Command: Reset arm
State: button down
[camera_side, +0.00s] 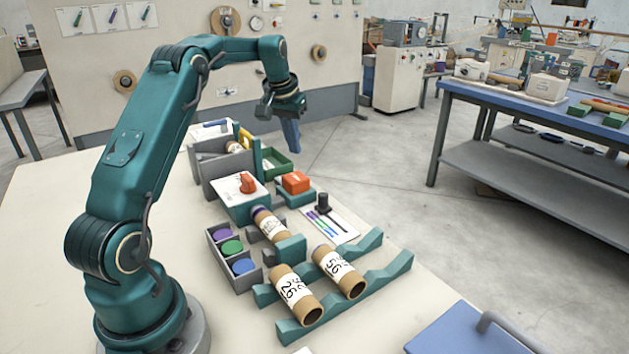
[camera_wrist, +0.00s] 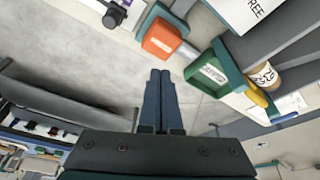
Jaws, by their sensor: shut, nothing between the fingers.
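My teal arm reaches up and over the back of the table in the side view. My gripper (camera_side: 291,135) hangs there pointing down, above and behind the green tray (camera_side: 277,164). Its fingers are together and empty; they also show shut in the wrist view (camera_wrist: 160,75). In the wrist view the fingertips are over bare floor, left of the green tray (camera_wrist: 212,75) and below the orange block (camera_wrist: 161,38). Nothing touches the fingers.
Two labelled cardboard tubes (camera_side: 297,297) lie on teal cradles (camera_side: 386,262) at the front. A grey bin (camera_side: 247,281) holds purple, green and blue discs. A third tube (camera_side: 268,222) sits in the winder, by a red knob (camera_side: 247,184). Space around my gripper is clear.

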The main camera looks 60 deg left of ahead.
jog(key=w+d+r+m+t, duration=0.1)
jog(key=d+r+m+t, duration=0.1)
jog(key=d+r, duration=0.6)
jog(key=s+d+r+m+t, duration=0.15)
jog(key=s+d+r, duration=0.4)
jog(key=d, duration=0.55)
jog(key=s+d+f+m, duration=0.1)
jog(key=s+d+f, duration=0.2)
jog(key=s+f, duration=0.2)
jog(key=s+d+f+m+h, duration=0.1)
jog(key=s+d+f, duration=0.3)
jog(key=s, duration=0.7)
jog(key=shift+s+d+f+g+h, duration=0.15)
jog(key=shift+s+f+g+h, duration=0.15)
jog(key=shift+f+g, duration=0.2)
jog(key=shift+m, duration=0.25)
